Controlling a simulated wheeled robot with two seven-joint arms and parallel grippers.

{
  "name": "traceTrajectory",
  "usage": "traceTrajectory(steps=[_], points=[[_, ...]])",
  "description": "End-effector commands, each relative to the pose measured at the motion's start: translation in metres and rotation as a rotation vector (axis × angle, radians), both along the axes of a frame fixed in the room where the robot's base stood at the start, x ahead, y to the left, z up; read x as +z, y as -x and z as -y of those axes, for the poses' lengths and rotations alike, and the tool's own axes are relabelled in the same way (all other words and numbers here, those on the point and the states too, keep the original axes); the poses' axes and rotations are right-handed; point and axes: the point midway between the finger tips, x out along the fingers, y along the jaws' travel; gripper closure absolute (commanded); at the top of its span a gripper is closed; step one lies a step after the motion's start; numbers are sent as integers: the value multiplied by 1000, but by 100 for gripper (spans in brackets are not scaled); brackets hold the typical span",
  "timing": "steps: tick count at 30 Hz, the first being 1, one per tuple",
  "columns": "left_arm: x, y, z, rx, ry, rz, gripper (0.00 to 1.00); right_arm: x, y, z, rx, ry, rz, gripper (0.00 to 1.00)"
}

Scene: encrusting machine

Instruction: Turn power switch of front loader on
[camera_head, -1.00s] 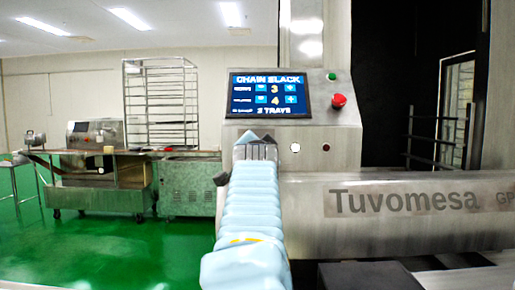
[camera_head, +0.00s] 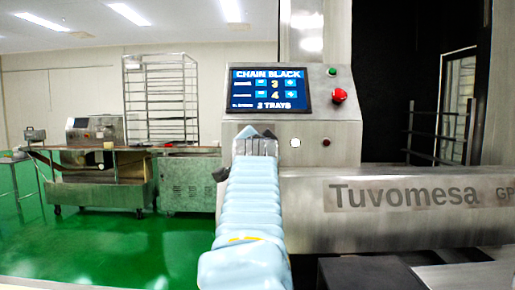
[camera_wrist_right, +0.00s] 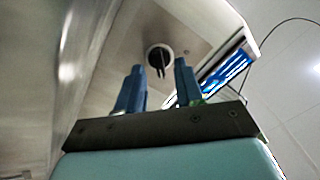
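The front loader's control panel (camera_head: 312,126) faces me in the head view, with a lit screen (camera_head: 268,89). My right gripper (camera_head: 257,133) is raised in front of the panel, just below the screen. In the right wrist view its two blue fingers (camera_wrist_right: 159,82) are apart with nothing between the tips. A black switch knob (camera_wrist_right: 160,56) on a round pale plate shows beyond the gap between the fingers. I cannot tell whether the fingertips reach around it. In the head view the gripper hides this knob. My left gripper is not in view.
A red button (camera_head: 339,96), a small green button (camera_head: 332,72), a white round one (camera_head: 295,143) and a dark red one (camera_head: 326,143) are on the panel. A wire rack (camera_head: 160,100) and a steel machine (camera_head: 95,133) stand at the back left. Green floor is open at left.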

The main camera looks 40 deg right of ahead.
Motion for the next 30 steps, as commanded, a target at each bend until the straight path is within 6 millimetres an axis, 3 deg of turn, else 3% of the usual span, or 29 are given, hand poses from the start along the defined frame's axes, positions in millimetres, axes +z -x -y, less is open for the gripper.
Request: traceTrajectory(steps=[15,21,30], points=[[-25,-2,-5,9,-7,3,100,-1,86,-73,1,1,3,64],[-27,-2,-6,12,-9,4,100,-1,99,-83,1,0,1,64],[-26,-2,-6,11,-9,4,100,0,100,-84,0,-1,1,64]])
